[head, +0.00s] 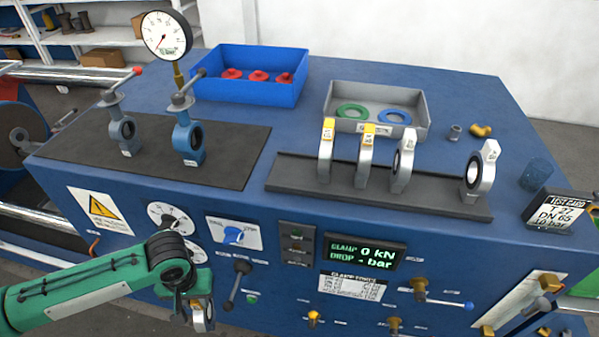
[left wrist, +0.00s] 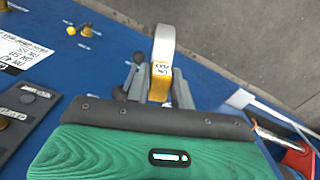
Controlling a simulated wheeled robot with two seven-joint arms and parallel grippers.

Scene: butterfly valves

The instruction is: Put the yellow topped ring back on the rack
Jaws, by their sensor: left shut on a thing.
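My left gripper (head: 198,308) is low in front of the blue bench, at the bottom of the head view. It is shut on a yellow topped ring (head: 208,316), mostly hidden there by my wrist. In the left wrist view, the ring's grey metal band (left wrist: 164,44) and labelled yellow top (left wrist: 160,82) show between the fingers (left wrist: 158,90). The dark rack (head: 310,181) on the bench holds two yellow topped rings, (head: 326,155) and (head: 365,158), and two white topped rings, (head: 401,165) and (head: 481,172). A wider gap lies between the white topped ones. My right gripper is not in view.
A grey tray (head: 340,125) with green and blue flat rings and a blue bin (head: 240,92) with red parts stand behind. Valves (head: 187,140) and a gauge (head: 166,35) rise at left. Levers (head: 238,280) and knobs jut from the front panel. A test card (head: 556,211) stands right.

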